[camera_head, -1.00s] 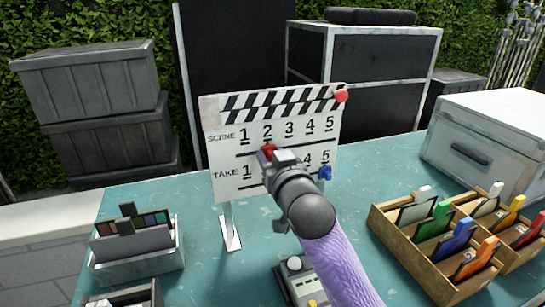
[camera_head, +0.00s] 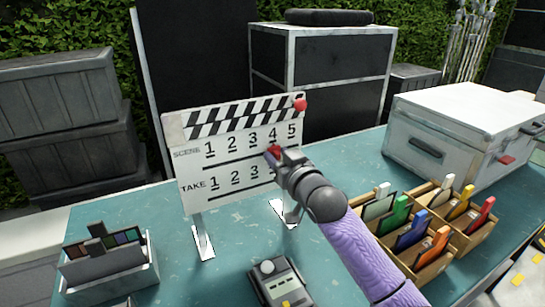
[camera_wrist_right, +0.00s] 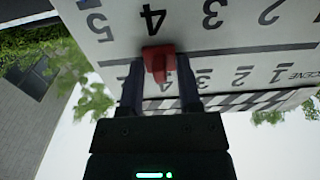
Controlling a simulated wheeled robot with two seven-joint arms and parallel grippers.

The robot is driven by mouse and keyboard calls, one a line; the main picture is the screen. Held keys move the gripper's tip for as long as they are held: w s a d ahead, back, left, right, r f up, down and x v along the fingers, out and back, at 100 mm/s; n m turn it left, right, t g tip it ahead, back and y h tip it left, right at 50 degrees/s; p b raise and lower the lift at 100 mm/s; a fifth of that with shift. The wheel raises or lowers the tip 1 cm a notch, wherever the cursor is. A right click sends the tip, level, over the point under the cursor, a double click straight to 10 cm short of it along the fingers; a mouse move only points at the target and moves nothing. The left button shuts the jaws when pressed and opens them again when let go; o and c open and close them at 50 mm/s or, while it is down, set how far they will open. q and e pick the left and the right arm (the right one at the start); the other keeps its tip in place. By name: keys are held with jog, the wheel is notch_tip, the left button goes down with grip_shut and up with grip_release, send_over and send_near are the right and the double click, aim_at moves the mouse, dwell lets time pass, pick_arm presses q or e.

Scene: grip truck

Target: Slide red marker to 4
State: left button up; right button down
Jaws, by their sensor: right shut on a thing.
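The red marker (camera_head: 273,150) sits on the line under the SCENE row of the white clapperboard (camera_head: 186,160), just below the 4 in the head view. My right gripper (camera_head: 279,155) reaches in from the lower right and is shut on this marker. In the right wrist view, the red marker (camera_wrist_right: 158,63) is between the two fingers of the right gripper (camera_wrist_right: 160,75), against the board and beside a large upside-down 4. My right arm hides the right end of the TAKE row in the head view. My left gripper is not in view.
A wooden tray (camera_head: 436,256) with coloured cards stands right of my arm. A white case (camera_head: 455,118) is behind it. A dark device (camera_head: 280,284) lies in front of the board, and a grey box (camera_head: 108,281) is at left. Table around the board's feet is clear.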

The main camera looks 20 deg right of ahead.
jog(key=shift+f, duration=0.1)
jog(key=c, duration=0.6)
grip_release()
jog(key=shift+c, duration=0.2)
jog(key=s+p, duration=0.2)
jog(key=s, duration=0.8)
jog(key=shift+d, duration=0.15)
